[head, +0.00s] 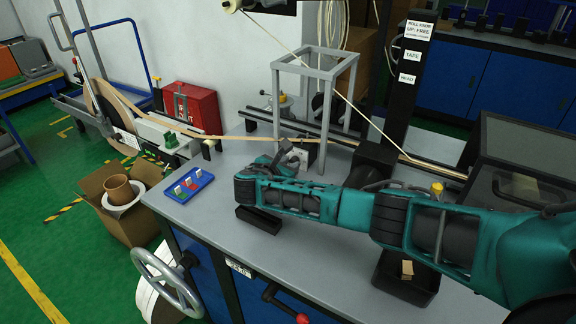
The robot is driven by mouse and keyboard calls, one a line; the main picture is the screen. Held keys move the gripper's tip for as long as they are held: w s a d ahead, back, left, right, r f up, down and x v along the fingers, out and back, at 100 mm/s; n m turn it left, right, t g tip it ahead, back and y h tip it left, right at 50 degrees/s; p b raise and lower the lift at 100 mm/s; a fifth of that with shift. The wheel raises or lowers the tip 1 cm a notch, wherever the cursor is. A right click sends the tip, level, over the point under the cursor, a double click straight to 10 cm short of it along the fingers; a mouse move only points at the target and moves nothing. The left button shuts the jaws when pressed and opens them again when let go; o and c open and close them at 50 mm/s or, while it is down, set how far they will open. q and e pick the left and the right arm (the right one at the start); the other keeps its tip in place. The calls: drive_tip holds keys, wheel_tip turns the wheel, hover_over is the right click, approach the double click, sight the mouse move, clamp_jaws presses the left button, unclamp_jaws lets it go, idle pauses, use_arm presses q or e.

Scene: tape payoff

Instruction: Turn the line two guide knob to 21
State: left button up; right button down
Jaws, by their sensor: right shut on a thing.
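My right arm comes in from the right, and its gripper (291,155) is at the base of the grey frame stand (276,95) on the bench. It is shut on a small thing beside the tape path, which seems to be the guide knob. The fingers and wrist hide most of it, and no scale number can be read. The tan tape (235,136) runs from the left past the gripper to the right. My left gripper is not in view.
A blue tray (178,189) with small cards lies at the bench's left corner. A dark bin (405,285) stands under my right arm. A handwheel (166,281) juts out in front.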

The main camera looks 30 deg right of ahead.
drive_tip(key=m+t, duration=0.1)
drive_tip(key=m, duration=0.1)
drive_tip(key=shift+s+d+f+m+t+y, duration=0.1)
drive_tip(key=shift+s+f+m+t+y, duration=0.1)
drive_tip(key=shift+m+t+y, duration=0.2)
drive_tip(key=shift+m+t+b, duration=0.35)
drive_tip(key=shift+m+t, duration=0.25)
drive_tip(key=shift+m, duration=0.4)
drive_tip(key=shift+s, duration=0.1)
drive_tip(key=c, duration=0.9)
unclamp_jaws()
drive_tip(key=shift+c, duration=0.2)
drive_tip(key=v, duration=1.2)
drive_tip(key=shift+s+r+p, duration=0.15)
drive_tip(key=shift+s+p, duration=0.15)
drive_tip(key=shift+s, duration=0.1)
